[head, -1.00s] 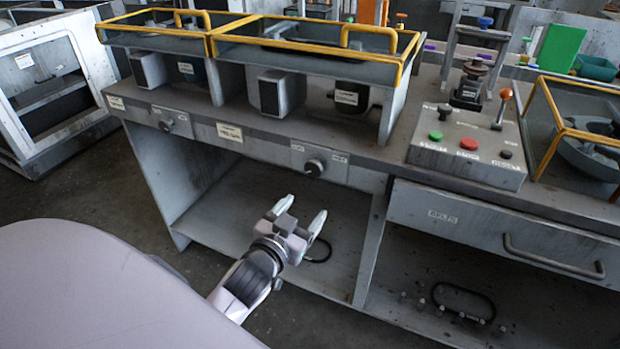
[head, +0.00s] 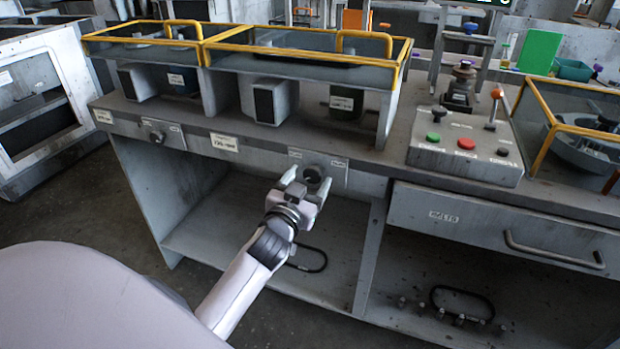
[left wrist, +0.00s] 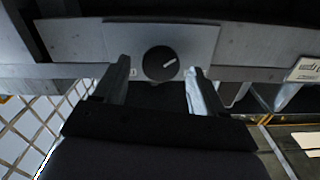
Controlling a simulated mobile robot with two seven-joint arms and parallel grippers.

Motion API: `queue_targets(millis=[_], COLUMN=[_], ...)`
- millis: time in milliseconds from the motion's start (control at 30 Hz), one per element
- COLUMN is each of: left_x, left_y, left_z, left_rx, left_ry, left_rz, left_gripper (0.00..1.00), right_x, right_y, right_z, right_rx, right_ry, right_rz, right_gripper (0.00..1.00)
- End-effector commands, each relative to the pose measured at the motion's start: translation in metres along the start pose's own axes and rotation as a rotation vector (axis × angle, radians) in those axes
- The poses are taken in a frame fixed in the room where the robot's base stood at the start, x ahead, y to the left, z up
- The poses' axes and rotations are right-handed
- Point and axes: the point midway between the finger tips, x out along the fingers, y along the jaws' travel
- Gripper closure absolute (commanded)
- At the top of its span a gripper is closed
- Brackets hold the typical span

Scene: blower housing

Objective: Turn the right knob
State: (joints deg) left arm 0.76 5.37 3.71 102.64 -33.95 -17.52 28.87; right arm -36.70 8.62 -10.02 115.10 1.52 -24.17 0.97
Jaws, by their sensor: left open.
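The right knob (head: 312,175) is a dark round knob on a grey plate on the bench's front edge. In the left wrist view the knob lies between the two fingers (left wrist: 158,72), with gaps visible on both sides. I cannot tell how far the tips are from the plate. My right gripper is not in view.
A left knob (head: 157,136) sits farther along the same front edge. Above are yellow-framed housings (head: 300,55). To the right are a control box (head: 465,155) with buttons and a lever, and a drawer (head: 500,230). The shelf space below the knob is open.

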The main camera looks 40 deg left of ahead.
Motion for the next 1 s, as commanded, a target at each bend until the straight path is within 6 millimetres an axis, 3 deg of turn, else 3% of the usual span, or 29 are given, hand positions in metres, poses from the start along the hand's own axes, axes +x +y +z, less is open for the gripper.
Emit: queue_targets(millis=[200, 467, 633, 667, 1000], left_x=[0.0126, 0.0134, 0.0132, 0.0132, 0.0131], left_y=[0.0001, 0.0002, 0.0002, 0.0002, 0.0005], left_z=[-0.0002, 0.0, 0.0, 0.0, -0.0003], left_rx=[0.0, 0.0, 0.0, 0.0, 0.044], left_ry=[0.0, 0.0, 0.0, 0.0, 0.0], left_rz=[0.001, 0.001, 0.001, 0.001, 0.001], left_gripper=[0.29, 0.29, 0.81, 0.86, 0.85], right_x=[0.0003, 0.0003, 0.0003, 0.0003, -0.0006], right_y=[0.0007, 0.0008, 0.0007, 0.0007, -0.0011], right_z=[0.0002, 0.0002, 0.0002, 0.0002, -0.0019], right_rx=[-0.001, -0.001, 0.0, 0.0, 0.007], right_ry=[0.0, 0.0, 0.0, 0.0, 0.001], right_rz=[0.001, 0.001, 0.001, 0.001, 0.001], right_gripper=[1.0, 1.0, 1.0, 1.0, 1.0])
